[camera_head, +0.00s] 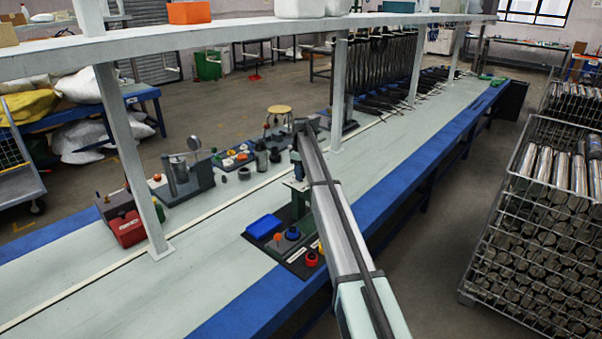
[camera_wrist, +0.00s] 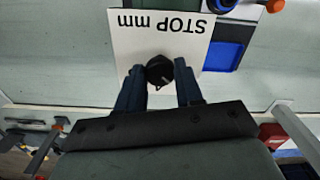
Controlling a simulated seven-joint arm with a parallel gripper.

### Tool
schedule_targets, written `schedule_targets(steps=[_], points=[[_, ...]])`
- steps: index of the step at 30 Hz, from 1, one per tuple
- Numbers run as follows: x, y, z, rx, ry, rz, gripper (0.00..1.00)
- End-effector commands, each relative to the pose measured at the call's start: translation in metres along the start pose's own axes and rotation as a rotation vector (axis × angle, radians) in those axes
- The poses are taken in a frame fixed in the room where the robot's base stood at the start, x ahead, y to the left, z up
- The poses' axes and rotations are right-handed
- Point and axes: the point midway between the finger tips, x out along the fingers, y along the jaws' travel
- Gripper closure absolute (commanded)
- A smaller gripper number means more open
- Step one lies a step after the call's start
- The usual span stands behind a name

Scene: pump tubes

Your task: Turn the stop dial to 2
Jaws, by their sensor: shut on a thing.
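The stop dial (camera_wrist: 159,68) is a round black knob with a light pointer mark, on a white plate (camera_wrist: 130,42) lettered "STOP mm", upside down in the wrist view. My gripper (camera_wrist: 158,75) is shut on the dial, one dark blue finger on each side. The mark points up and to the right in this view. The numbers around the dial are not readable, and the fingers cover part of the plate. In the head view my own arm hides the dial and the fingertips.
A shelf post (camera_head: 132,165) and a gauge stand (camera_head: 185,175) are to the left. The front-left bench top is clear.

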Motion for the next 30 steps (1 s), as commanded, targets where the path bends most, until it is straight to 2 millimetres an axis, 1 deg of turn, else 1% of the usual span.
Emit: schedule_targets(steps=[6, 12, 27, 28, 30], points=[[0.0000, -0.0001, 0.0006, -0.107, -0.001, -0.001, 0.95], [0.0000, -0.0002, 0.0007, -0.159, -0.001, 0.000, 0.95], [-0.0001, 0.0000, 0.0006, -0.174, -0.001, 0.000, 0.95], [-0.0001, 0.0000, 0.0006, -0.174, -0.001, 0.000, 0.62], [-0.0001, 0.0000, 0.0005, -0.174, -0.001, 0.000, 0.56]])
